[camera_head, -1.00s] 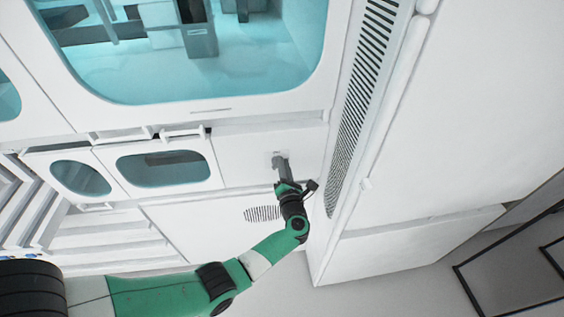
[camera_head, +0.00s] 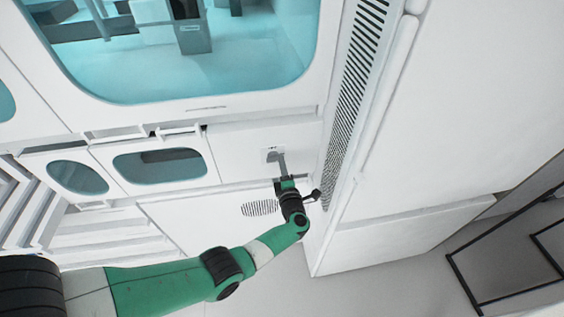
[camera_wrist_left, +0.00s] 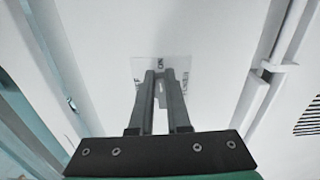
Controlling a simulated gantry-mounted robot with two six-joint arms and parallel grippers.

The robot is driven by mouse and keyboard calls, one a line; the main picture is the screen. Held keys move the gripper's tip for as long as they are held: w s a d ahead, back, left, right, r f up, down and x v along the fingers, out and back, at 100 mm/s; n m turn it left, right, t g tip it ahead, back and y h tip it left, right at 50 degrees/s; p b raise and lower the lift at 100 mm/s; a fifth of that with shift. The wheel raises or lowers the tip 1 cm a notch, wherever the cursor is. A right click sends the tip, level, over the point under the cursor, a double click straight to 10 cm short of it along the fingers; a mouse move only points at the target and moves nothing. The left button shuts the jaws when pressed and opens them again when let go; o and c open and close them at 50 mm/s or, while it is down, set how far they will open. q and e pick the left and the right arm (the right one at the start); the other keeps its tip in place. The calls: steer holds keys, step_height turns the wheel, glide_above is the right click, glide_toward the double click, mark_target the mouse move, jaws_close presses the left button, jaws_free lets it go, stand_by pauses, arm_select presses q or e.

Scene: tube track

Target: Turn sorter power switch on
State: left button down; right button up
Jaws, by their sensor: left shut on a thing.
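The sorter power switch plate (camera_head: 269,151) is a small pale square on the white machine front, below the large window. In the left wrist view the plate (camera_wrist_left: 181,66) carries small dark lettering that seems to include "ON". My left gripper (camera_head: 277,158) is at the plate. In the left wrist view its fingers (camera_wrist_left: 162,76) are close together over the plate, shut on the small grey switch lever (camera_wrist_left: 160,92), which is partly hidden between them. I cannot tell the lever's exact position. My right gripper is in neither view.
A large teal window (camera_head: 200,70) is above the switch, with a smaller window (camera_head: 160,166) to its left. A slotted vent strip (camera_head: 352,110) runs along the right. A round vent (camera_head: 260,208) is below. Open floor lies lower right.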

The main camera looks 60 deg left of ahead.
arm_select(q)
steer(key=shift+m, duration=0.4)
steer(key=c, duration=0.9)
jaws_free()
steer(key=shift+d, duration=0.1)
steer(key=p+v, duration=0.3)
steer(key=v, duration=0.8)
steer(key=shift+d+f, duration=0.1)
steer(key=shift+d, duration=0.15)
